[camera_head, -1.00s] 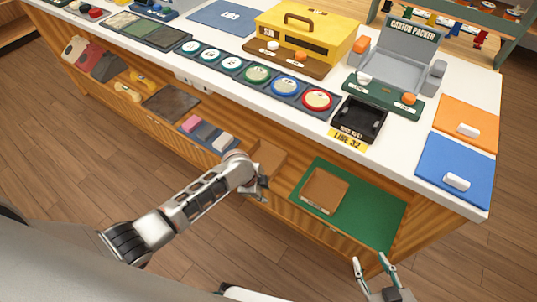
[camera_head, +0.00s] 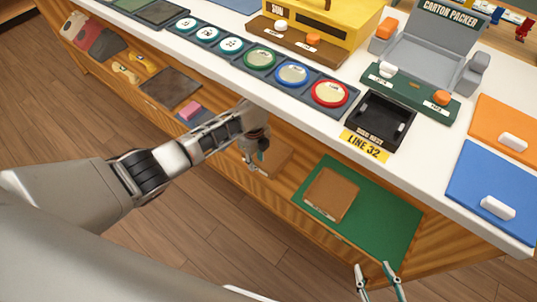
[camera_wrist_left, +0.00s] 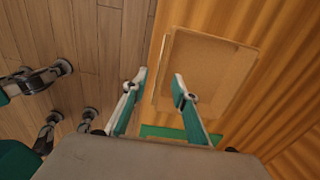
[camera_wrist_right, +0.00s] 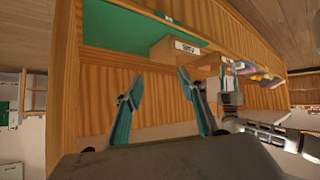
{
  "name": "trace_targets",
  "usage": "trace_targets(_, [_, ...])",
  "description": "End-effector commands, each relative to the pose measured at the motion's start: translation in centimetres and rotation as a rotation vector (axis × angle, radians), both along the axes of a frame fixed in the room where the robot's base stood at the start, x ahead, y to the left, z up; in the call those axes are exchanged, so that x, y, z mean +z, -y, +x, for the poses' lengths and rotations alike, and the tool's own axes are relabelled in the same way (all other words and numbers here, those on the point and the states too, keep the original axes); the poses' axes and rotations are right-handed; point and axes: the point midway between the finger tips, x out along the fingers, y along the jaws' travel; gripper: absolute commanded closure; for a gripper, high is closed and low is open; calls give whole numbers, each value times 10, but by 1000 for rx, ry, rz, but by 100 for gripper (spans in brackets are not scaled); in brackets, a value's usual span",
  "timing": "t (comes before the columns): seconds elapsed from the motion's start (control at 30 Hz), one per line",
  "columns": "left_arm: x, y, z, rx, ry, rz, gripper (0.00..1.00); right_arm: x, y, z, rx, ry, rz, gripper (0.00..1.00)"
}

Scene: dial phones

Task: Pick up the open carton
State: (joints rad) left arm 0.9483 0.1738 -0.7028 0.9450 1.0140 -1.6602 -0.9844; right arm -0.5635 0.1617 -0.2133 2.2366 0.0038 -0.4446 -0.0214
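A brown open carton (camera_head: 268,160) sits on the lower wooden shelf, partly hidden behind my left gripper (camera_head: 254,166). In the left wrist view the carton (camera_wrist_left: 212,72) shows as a shallow brown box ahead of the fingers. My left gripper (camera_wrist_left: 158,88) is open there, with one finger on each side of the carton's left edge; I cannot tell if they touch it. A second brown carton (camera_head: 331,194), with a label, lies on the green mat (camera_head: 385,222); it also shows in the right wrist view (camera_wrist_right: 178,49). My right gripper (camera_head: 381,276) is open and empty in front of the shelf.
Pink and dark blocks (camera_head: 191,112) lie left of my left gripper on the shelf. The white counter (camera_head: 430,165) overhangs above, holding a black tray (camera_head: 381,122), round dials and a grey carton packer (camera_head: 428,65). Wooden floor in front is free.

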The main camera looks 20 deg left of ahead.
Motion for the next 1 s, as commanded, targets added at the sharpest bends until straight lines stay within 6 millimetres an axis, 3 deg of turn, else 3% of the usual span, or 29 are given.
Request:
trace_targets(0.03, [-16,-1,-4,0,-10,1,72,-9,-1,-4,1,-14,1,60])
trace_targets(0.1, [-28,-3,-4,1,-15,1,72,-12,-2,-4,4,-17,5,60])
trace_targets(0.27, [-47,-3,-3,1,-12,0,72,-5,-8,2,7,1,25,60])
trace_targets(0.5, [-42,-3,2,1,1,0,72,14,-18,15,11,45,53,60])
trace_targets(0.53, [-42,-3,2,1,1,0,75,14,-18,14,11,45,53,60])
trace_targets(0.63, [-42,-3,2,1,0,0,100,12,-17,13,11,40,52,60])
trace_targets(1.0, [-42,-3,1,1,-1,-1,100,6,-13,9,7,26,41,60])
